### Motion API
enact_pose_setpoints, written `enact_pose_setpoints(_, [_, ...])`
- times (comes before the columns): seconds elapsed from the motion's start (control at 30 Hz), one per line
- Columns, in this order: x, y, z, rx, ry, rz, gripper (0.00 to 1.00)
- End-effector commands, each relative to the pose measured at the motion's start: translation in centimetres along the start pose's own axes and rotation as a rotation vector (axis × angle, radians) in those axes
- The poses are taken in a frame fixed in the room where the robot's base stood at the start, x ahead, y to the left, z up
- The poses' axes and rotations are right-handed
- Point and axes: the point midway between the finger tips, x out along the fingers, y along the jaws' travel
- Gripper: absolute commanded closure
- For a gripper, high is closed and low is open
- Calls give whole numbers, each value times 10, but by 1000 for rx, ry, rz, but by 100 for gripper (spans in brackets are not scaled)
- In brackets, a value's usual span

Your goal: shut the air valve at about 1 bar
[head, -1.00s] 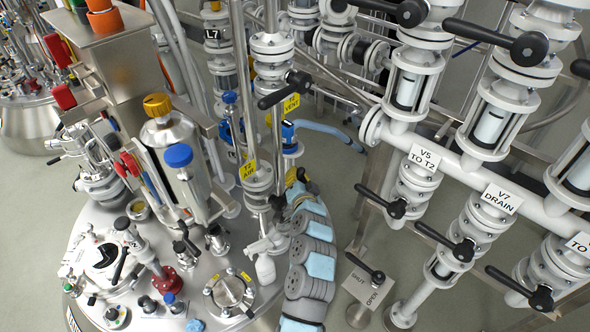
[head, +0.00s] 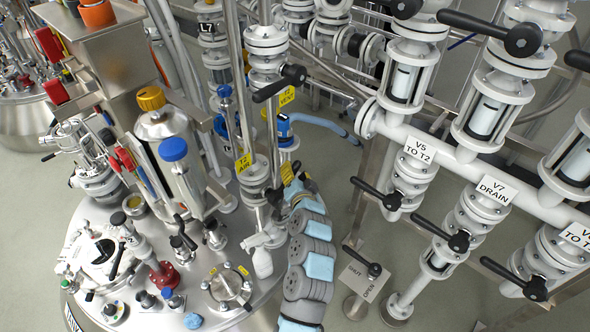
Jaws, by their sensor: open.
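The yellow T2 AIR tag (head: 244,163) hangs on the pipework above the steel tank. Just right of it is a white flanged valve column (head: 256,178). A small dark part (head: 274,197), possibly the air valve's handle, shows beside this column, but its position is unclear. My gripper (head: 290,178), with yellow and black markings, is open at the upper end of my grey and blue arm. It is close to the column's right side. The fingertips are small and partly hidden, so I cannot tell whether they touch the handle. I see no readable pressure gauge.
A black-handled valve (head: 280,84) with a yellow T2 VENT tag (head: 287,96) stands above. A SHUT/OPEN plate with lever (head: 362,275) and the V5 (head: 419,150) and V7 (head: 493,189) valves are to the right.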

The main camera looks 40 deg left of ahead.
Motion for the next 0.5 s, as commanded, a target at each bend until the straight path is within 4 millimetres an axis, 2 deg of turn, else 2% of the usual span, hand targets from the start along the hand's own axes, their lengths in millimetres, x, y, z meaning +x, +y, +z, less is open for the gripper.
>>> enact_pose_setpoints(0.5, [-66,2,0,1,0,4,49])
